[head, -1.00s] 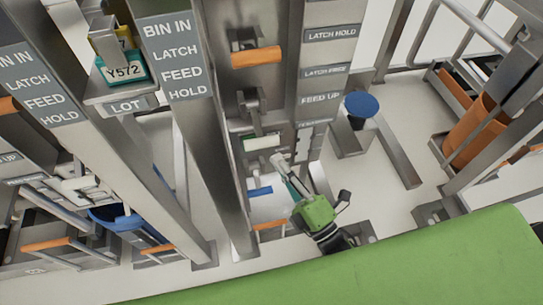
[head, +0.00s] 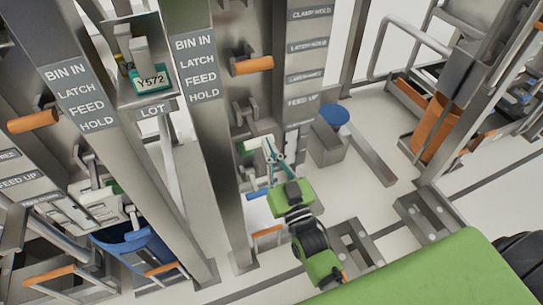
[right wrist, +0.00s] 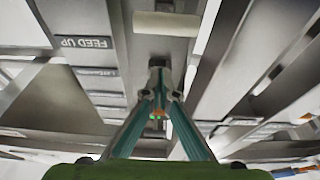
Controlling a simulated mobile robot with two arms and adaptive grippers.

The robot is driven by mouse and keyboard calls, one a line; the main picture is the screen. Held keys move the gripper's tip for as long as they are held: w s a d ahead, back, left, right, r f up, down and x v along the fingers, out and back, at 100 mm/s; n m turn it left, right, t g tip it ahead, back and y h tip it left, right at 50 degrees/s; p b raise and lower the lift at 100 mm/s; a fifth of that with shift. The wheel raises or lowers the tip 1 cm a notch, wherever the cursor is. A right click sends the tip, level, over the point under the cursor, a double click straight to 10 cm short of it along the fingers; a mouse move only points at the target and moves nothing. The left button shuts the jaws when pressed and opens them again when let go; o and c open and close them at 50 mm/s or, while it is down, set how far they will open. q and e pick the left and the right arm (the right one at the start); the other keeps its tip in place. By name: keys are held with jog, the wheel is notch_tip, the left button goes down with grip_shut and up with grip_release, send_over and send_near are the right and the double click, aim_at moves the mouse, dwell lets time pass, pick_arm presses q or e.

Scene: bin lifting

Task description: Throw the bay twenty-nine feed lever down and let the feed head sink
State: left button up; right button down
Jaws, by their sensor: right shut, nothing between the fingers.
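A pale horizontal lever handle (head: 256,144) sits on the middle post, below an orange-handled lever (head: 252,65). In the right wrist view the pale handle (right wrist: 166,24) lies just beyond the fingertips. My right gripper (head: 268,146) is shut and empty, with its tips close to the handle's right end; I cannot tell whether they touch. It also shows in the right wrist view (right wrist: 158,72). A FEED UP label (head: 301,101) is on the panel to the right. I cannot read a bay number. The feed head is not clearly identifiable. My left gripper is not in view.
A blue handle (head: 257,194) and a lower orange handle (head: 268,231) are below the pale handle. A steel post labelled BIN IN, LATCH, FEED, HOLD (head: 198,70) stands left. A blue round-topped stand (head: 335,115) is right. Open floor (head: 370,125) lies beyond it.

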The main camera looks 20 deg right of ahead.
aim_at(261, 138)
jog(key=w, duration=0.2)
jog(key=w+f, duration=0.1)
jog(key=w, duration=0.2)
jog(key=shift+a+f+p, duration=0.1)
jog(key=shift+a+p, duration=0.1)
jog(key=shift+p, duration=0.2)
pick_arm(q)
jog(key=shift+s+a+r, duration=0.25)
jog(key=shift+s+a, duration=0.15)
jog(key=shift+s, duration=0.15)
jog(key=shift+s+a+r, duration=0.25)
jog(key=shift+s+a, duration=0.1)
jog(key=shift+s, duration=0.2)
pick_arm(e)
jog(key=shift+s+f, duration=0.1)
jog(key=shift+f, duration=0.55)
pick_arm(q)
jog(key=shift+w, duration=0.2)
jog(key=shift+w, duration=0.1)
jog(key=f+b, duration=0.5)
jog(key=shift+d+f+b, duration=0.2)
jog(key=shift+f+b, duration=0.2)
pick_arm(e)
notch_tip(261, 138, down, 4)
jog(key=shift+r+t, duration=0.2)
jog(key=shift+t, duration=0.3)
